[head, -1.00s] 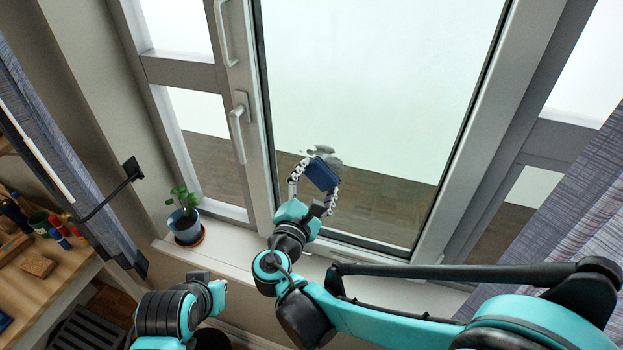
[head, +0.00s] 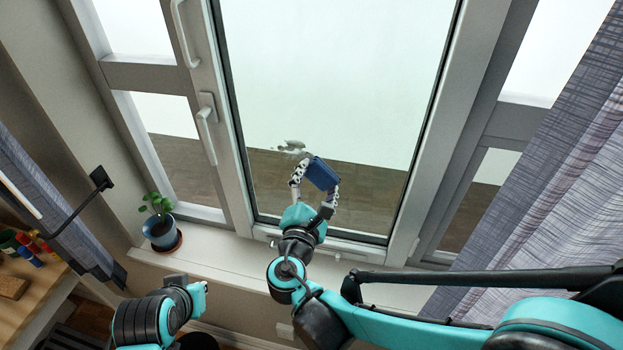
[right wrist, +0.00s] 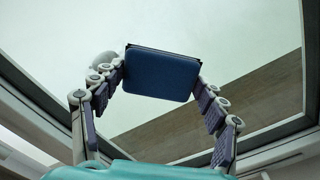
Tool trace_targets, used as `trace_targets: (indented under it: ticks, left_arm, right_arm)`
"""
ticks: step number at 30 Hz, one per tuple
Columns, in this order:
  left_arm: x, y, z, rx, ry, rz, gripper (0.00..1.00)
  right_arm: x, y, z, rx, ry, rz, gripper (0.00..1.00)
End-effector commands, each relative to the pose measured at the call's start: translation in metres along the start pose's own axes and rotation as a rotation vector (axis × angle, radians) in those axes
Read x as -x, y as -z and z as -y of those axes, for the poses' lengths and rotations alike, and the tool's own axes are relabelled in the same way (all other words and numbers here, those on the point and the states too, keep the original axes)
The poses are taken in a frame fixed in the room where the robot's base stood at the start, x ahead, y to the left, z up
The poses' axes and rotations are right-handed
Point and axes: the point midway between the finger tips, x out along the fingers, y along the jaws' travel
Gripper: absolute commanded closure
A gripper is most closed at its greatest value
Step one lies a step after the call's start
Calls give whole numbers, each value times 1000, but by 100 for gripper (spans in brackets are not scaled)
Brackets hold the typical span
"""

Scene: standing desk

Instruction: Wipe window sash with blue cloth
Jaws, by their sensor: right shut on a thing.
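The blue cloth (head: 323,174) looks like a flat folded pad. My right gripper (head: 318,179) is shut on it, with one finger at each side edge. The cloth also shows in the right wrist view (right wrist: 160,74), between the two fingertips. It is in front of the lower part of the window sash's glass (head: 335,75). I cannot tell whether it touches the glass. A grey smudge (head: 292,147) is on the glass, just up and left of the cloth. My left arm shows at the lower left, but its gripper fingers do not show.
A potted plant (head: 160,230) stands on the left of the sill (head: 225,247). The window handle (head: 207,125) sticks out from the frame left of the glass. Curtains (head: 560,170) hang at the right. A wooden desk (head: 25,315) is at the lower left.

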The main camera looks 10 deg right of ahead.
Motion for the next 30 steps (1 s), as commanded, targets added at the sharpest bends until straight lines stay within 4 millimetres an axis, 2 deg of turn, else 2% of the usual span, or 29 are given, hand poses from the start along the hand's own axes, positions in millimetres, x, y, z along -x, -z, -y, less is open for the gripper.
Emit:
trace_targets:
  ticks: [13, 24, 30]
  left_arm:
    - [4, 3, 0, 0, 0, 0, 100]
    - [21, 15, 0, 0, 0, 0, 100]
    - [17, 12, 0, 0, 0, 0, 100]
  right_arm:
    - [-3, -24, 23, 0, 3, 3, 51]
    - [-1, -39, 6, 0, 1, 2, 51]
    - [-1, -32, 2, 0, 0, 0, 51]
